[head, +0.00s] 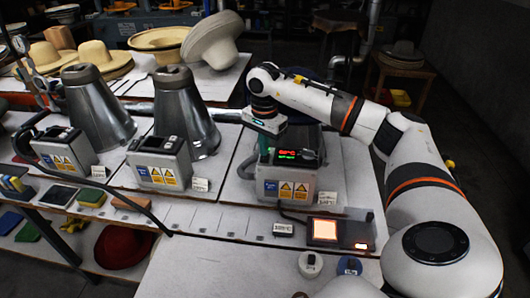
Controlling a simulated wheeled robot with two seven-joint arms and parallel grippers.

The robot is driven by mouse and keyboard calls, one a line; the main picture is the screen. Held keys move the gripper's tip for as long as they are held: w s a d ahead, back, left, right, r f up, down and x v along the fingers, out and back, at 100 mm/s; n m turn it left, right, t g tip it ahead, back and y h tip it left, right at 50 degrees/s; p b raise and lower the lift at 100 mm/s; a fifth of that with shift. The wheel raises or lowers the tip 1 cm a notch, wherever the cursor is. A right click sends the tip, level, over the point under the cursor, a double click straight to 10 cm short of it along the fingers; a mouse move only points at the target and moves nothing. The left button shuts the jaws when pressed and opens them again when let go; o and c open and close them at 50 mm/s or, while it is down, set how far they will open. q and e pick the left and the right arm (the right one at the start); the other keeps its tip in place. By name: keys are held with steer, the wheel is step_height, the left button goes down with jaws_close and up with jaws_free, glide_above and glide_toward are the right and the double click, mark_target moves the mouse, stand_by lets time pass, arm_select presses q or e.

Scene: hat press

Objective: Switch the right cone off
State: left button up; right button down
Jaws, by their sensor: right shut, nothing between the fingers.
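Three metal stations stand in a row, each with a grey control box with yellow warning labels in front. The right control box (287,187) has a lit display (288,154) with red and green digits. The left cone (96,107) and middle cone (184,110) stand bare. My left gripper is not in view.
The left box (64,150) and middle box (158,163) show dark tops. A lit orange panel (325,230) and a small label (283,229) lie in front of the right box. Straw hats (93,58) and a pale felt hat (212,40) sit behind. A red hat (124,246) is below left.

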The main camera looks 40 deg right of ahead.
mark_target(264, 159)
steer(key=shift+s+f+b, duration=0.1)
steer(key=shift+f+b, duration=0.6)
steer(key=shift+f, duration=0.3)
stand_by(0.7)
steer(key=shift+r, duration=0.15)
steer(key=shift+r+p, duration=0.9)
steer(key=shift+p, duration=0.05)
steer(key=shift+r+p, duration=1.85)
steer(key=shift+r, duration=0.65)
